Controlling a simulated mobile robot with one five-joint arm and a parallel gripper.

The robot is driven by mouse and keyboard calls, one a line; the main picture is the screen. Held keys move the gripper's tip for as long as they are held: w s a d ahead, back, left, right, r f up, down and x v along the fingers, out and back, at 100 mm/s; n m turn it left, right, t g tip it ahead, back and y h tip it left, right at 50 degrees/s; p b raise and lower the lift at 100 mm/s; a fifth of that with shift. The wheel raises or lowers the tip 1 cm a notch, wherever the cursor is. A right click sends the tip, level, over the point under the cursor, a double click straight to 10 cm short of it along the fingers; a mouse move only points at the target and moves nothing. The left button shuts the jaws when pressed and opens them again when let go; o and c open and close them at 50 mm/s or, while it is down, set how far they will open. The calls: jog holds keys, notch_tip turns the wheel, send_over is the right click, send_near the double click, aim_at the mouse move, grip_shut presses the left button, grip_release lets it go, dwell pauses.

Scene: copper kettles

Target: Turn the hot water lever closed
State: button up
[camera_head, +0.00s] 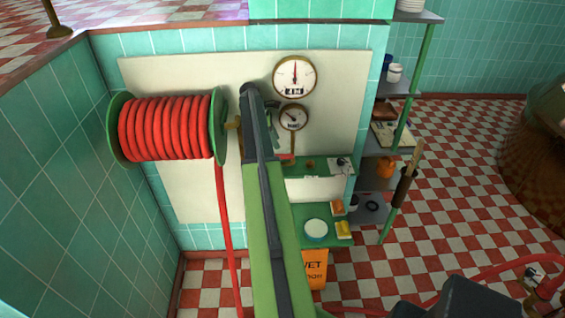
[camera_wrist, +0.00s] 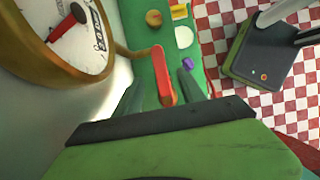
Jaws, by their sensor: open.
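The red lever (camera_wrist: 159,66) shows in the wrist view beside a brass pipe, with its long handle running toward my gripper (camera_wrist: 161,80). My gripper is open, with one dark finger on each side of the lever's lower end. I cannot tell whether either finger touches it. In the head view a small red piece of the lever (camera_head: 286,157) shows just right of my arm, below the gauges. My arm covers the rest of it and hides the fingertips there.
A large gauge (camera_wrist: 75,30) is close on the left in the wrist view. The head view shows an upper gauge (camera_head: 295,76) and a lower gauge (camera_head: 293,117) on the wall panel. A red hose reel (camera_head: 165,127) hangs left of my arm. A green shelf (camera_head: 325,228) holds small items below.

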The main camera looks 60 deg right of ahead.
aim_at(285, 155)
jog(key=b+x, duration=0.6)
jog(key=x, duration=0.2)
jog(key=shift+f, duration=0.1)
grip_shut()
jog(key=shift+s, duration=0.1)
dwell(0.9)
